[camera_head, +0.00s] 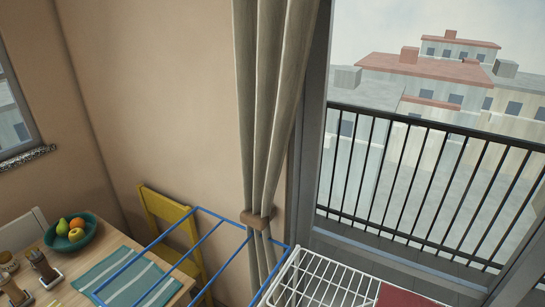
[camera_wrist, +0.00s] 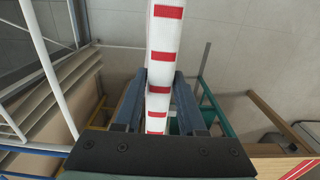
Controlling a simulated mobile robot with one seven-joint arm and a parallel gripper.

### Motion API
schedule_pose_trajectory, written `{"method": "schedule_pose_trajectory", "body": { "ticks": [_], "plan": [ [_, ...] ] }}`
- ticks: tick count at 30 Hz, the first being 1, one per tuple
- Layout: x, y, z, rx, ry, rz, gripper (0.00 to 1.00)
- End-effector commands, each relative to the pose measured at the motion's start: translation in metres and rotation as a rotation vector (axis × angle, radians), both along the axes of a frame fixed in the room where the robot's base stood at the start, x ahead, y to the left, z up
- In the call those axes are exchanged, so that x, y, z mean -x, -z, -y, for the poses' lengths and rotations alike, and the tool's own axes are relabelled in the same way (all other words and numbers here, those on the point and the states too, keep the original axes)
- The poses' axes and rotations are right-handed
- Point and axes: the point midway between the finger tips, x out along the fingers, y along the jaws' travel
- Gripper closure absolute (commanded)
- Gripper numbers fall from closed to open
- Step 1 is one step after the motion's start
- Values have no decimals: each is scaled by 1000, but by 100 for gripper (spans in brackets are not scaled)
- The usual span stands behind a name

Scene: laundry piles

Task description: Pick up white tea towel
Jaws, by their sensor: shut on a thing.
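A white cloth with red bars (camera_wrist: 163,50), which looks like the white tea towel, shows in the wrist view as a narrow strip running from the top edge down between my jaws. My gripper (camera_wrist: 158,85) has its two blue-grey fingers on either side of this strip and is shut on it. The floor shows beyond the cloth. The cloth's far end is cut off by the top of the view. Neither my gripper nor this cloth shows in the head view.
A blue-railed frame (camera_head: 222,221) and a white wire rack (camera_head: 318,285) stand in front, with a dark red cloth (camera_head: 402,297) at the rack's right. A table holds a fruit bowl (camera_head: 88,240) and a teal striped cloth (camera_head: 125,275). A yellow chair (camera_head: 160,205) stands behind.

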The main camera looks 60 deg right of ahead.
Motion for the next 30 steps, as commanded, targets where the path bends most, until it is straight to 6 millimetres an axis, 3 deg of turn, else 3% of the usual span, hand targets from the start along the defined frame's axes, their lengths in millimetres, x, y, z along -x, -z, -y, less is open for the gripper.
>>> {"method": "schedule_pose_trajectory", "body": {
  "ticks": [11,17,23,30],
  "plan": [
    [0,-1,0,1,0,1,100],
    [-1,-12,1,2,-1,3,100],
    [-2,-43,1,5,0,6,100],
    [-3,-106,1,6,-1,9,100]
  ]
}}
